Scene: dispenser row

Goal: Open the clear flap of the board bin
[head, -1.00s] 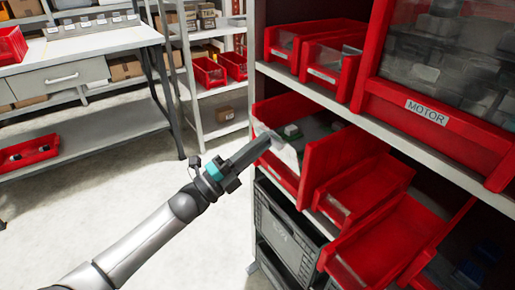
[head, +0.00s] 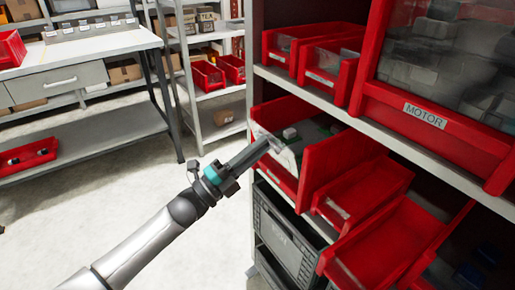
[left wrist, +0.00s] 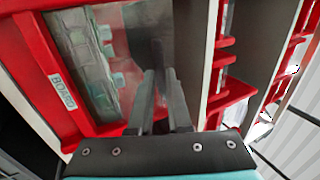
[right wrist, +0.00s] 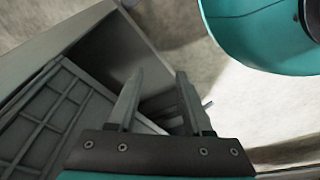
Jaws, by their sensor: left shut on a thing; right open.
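The red board bin (head: 324,157) sits on the middle shelf in the head view. Its BOARD label (left wrist: 62,92) shows in the left wrist view. Green and grey boards (left wrist: 95,65) lie inside. The clear flap (head: 284,156) shows as a pale, see-through sheet at the bin's front, tilted. My left gripper (head: 269,141) is shut on the flap near its edge; it also shows in the left wrist view (left wrist: 162,80). The exact grip on the flap is hard to make out. My right gripper (right wrist: 155,85) is open and empty, away from the bin.
The red MOTOR bin (head: 450,130) stands on the shelf above, with smaller red bins (head: 325,70) beside it. Open red bins (head: 375,240) sit to the right of the board bin. A grey crate (head: 283,235) is below. Open floor lies to the left.

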